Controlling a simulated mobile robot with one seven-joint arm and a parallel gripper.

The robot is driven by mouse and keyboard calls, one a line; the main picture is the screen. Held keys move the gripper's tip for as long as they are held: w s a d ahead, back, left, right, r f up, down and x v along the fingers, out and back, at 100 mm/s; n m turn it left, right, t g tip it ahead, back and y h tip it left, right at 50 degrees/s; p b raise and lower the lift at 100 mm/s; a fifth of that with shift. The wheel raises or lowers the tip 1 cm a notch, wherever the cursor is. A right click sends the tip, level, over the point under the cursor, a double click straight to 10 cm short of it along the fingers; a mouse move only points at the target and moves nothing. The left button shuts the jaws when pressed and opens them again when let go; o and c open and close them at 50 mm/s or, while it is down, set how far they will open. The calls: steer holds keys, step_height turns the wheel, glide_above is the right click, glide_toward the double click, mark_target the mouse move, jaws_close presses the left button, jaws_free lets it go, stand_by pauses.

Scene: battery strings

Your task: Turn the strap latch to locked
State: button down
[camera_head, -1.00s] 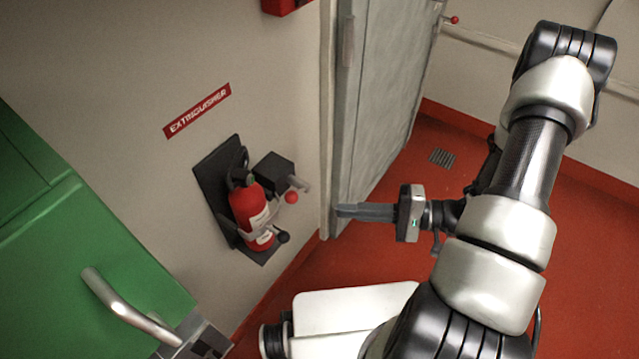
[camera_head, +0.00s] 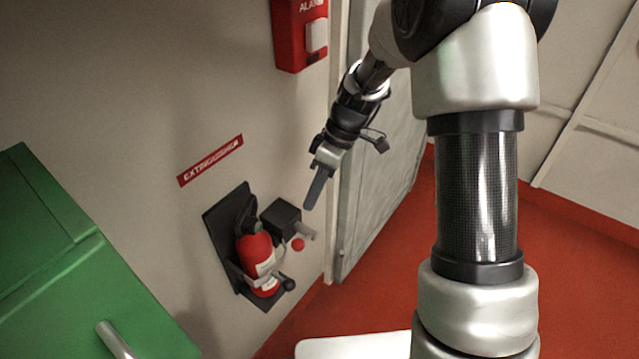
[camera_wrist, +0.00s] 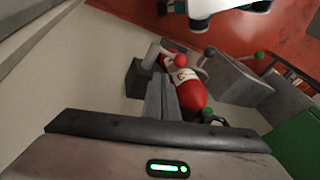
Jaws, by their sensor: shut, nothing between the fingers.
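The red fire extinguisher (camera_head: 255,252) sits upright in a black wall bracket (camera_head: 228,222). Beside its top right is a black latch box (camera_head: 281,215) with a short grey lever (camera_head: 306,233) and a red knob (camera_head: 298,244). My gripper (camera_head: 309,206) is shut and empty, pointing down just above and right of the box, apparently apart from it. In the wrist view the shut fingers (camera_wrist: 159,80) overlap the view close to the box (camera_wrist: 137,78), with the lever (camera_wrist: 150,55), red knob (camera_wrist: 181,60) and extinguisher (camera_wrist: 190,95) beyond. Contact cannot be judged.
A green cabinet (camera_head: 70,280) with a metal handle (camera_head: 115,340) stands at the lower left. A red alarm box (camera_head: 298,35) is on the wall above. A grey door (camera_head: 375,190) is right of the latch. Red floor (camera_head: 560,280) is open at right.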

mark_target(298, 239)
steer(key=f, duration=0.1)
steer(key=s+a+f, duration=0.1)
steer(key=s+f, duration=0.1)
steer(key=shift+s+a+f+b, duration=0.15)
steer(key=shift+a+f+b, duration=0.1)
steer(key=shift+f+b, duration=0.15)
steer(key=shift+s+a+f, duration=0.2)
steer(key=shift+s+f, duration=0.2)
steer(key=shift+s, duration=0.25)
steer(key=shift+s+a+f+t+h+b, duration=0.45)
steer(key=shift+s+t+h+b, duration=0.25)
steer(key=shift+b, duration=0.4)
steer(key=shift+s+a+f+t+h, duration=0.2)
steer(key=shift+a+t+h, duration=0.1)
steer(key=shift+t+h, duration=0.35)
steer(key=shift+s+a+f+b, duration=0.1)
steer(key=shift+s+f+b, duration=0.1)
steer(key=shift+b, duration=0.25)
steer(key=shift+r, duration=0.1)
